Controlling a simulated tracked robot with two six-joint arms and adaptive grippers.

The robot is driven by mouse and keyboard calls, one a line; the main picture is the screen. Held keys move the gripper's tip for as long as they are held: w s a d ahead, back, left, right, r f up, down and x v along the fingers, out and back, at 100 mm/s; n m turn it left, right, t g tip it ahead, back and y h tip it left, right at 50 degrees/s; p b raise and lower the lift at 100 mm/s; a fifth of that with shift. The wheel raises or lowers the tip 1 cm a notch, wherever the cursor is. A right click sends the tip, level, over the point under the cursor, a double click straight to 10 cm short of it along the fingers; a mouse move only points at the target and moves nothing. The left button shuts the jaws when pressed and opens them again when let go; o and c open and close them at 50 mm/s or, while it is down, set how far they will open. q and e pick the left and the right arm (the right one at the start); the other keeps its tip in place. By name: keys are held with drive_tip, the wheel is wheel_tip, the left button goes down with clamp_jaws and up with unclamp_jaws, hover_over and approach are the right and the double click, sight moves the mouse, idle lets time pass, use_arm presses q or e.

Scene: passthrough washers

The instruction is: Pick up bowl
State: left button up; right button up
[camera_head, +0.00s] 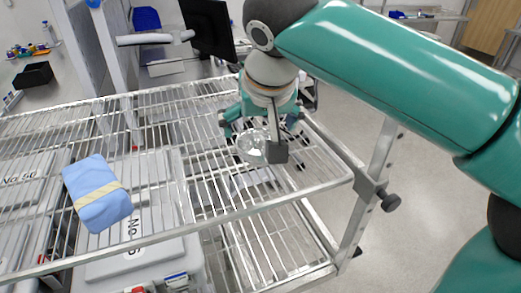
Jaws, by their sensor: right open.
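My right arm comes in from the right, and my right gripper (258,140) points down over the wire rack (330,182) near its right end. A clear, glassy bowl (251,147) shows at the gripper's fingers, just left of the dark fingertip. The fingers are open, and the bowl is partly hidden behind them. I cannot tell whether the fingers touch it. My left gripper is not in view.
A blue wrapped pack with a tan band (95,192) lies on the rack at the left. Grey lidded boxes (140,258) marked with numbers sit below the wires. Bare wires lie between pack and gripper.

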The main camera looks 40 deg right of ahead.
sight(258, 150)
drive_tip(key=x, duration=0.2)
drive_tip(key=s+x, duration=0.1)
drive_tip(key=x, duration=0.1)
drive_tip(key=shift+w+f, duration=0.1)
drive_tip(key=shift+f, duration=0.2)
drive_tip(key=shift+w+d+f, duration=0.1)
drive_tip(key=shift+w+f, duration=0.2)
drive_tip(key=shift+f, duration=0.1)
drive_tip(key=shift+s, duration=0.1)
drive_tip(key=c, duration=0.9)
drive_tip(key=shift+r, duration=0.1)
